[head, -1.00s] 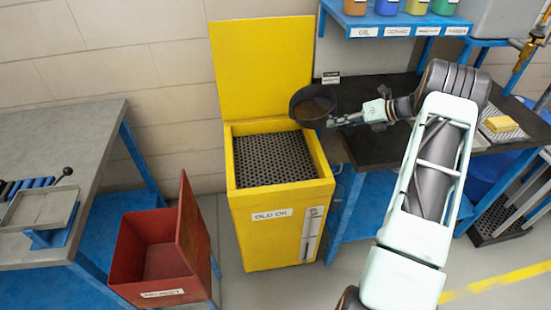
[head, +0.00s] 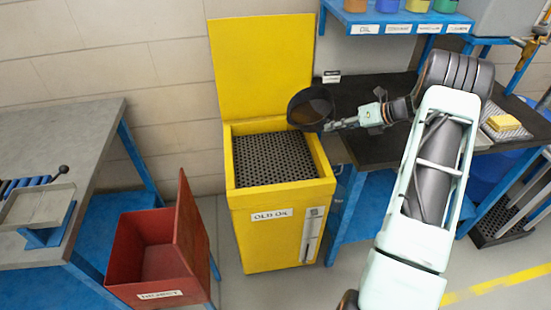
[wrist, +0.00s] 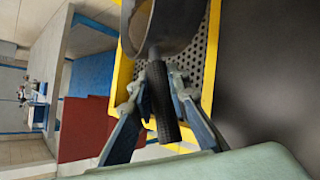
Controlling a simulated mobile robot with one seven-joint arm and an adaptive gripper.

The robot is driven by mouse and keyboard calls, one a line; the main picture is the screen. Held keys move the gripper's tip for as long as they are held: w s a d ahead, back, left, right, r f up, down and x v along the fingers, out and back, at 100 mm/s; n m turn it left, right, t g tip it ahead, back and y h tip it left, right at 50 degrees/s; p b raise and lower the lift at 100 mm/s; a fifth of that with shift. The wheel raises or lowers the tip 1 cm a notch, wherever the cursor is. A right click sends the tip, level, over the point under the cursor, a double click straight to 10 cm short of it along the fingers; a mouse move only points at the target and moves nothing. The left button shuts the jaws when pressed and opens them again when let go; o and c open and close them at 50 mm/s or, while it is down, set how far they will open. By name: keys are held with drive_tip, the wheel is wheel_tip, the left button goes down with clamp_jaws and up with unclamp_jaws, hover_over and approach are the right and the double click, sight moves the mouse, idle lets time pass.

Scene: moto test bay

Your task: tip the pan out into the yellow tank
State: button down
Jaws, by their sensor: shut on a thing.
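The yellow tank (head: 283,226) stands in the middle with its lid (head: 262,65) up against the wall. A black perforated grate (head: 272,160) covers its top, and its label reads "OLD OIL". My gripper (head: 335,124) is shut on the handle of the dark pan (head: 309,105). The handle (wrist: 162,105) shows between the fingers in the wrist view. The pan is tilted, over the tank's back right corner and above the grate.
A red bin (head: 150,262) with a raised lid stands to the left of the tank. A grey workbench (head: 60,135) is at the far left. A dark bench (head: 365,90) stands right of the tank, with a blue shelf of several containers (head: 400,20) above it.

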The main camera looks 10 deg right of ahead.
drive_tip(key=shift+s+a+f+b, duration=0.1)
drive_tip(key=shift+a+f+b, duration=0.25)
drive_tip(key=shift+b, duration=0.25)
drive_tip(key=shift+a+f+h+b, duration=0.15)
drive_tip(key=shift+f+h+b, duration=0.25)
drive_tip(key=shift+f+b, duration=0.15)
drive_tip(key=shift+n+t+h, duration=0.3)
drive_tip(key=shift+n+h, duration=0.2)
drive_tip(key=shift+s+a+f+b, duration=0.15)
drive_tip(key=shift+a+f+b, duration=0.1)
drive_tip(key=shift+f+b, duration=0.55)
drive_tip(key=shift+s+a+f+b, duration=0.15)
drive_tip(key=shift+a+f+b, duration=0.25)
drive_tip(key=shift+b, duration=0.7)
drive_tip(key=shift+s+a+f+b, duration=0.15)
drive_tip(key=shift+f+b, duration=0.55)
drive_tip(key=shift+b, duration=0.25)
drive_tip(key=shift+s+a+f+n+h+b, duration=0.15)
drive_tip(key=shift+a+f+h+b, duration=0.25)
drive_tip(key=shift+b, duration=0.95)
drive_tip(key=shift+s+a+f+n+h+b, duration=0.15)
drive_tip(key=shift+f+b, duration=0.3)
drive_tip(key=shift+b, duration=0.85)
drive_tip(key=shift+s+a+f+n+t+h+b, duration=0.2)
drive_tip(key=shift+a+n+t+h+b, duration=0.4)
drive_tip(key=shift+b, duration=1.75)
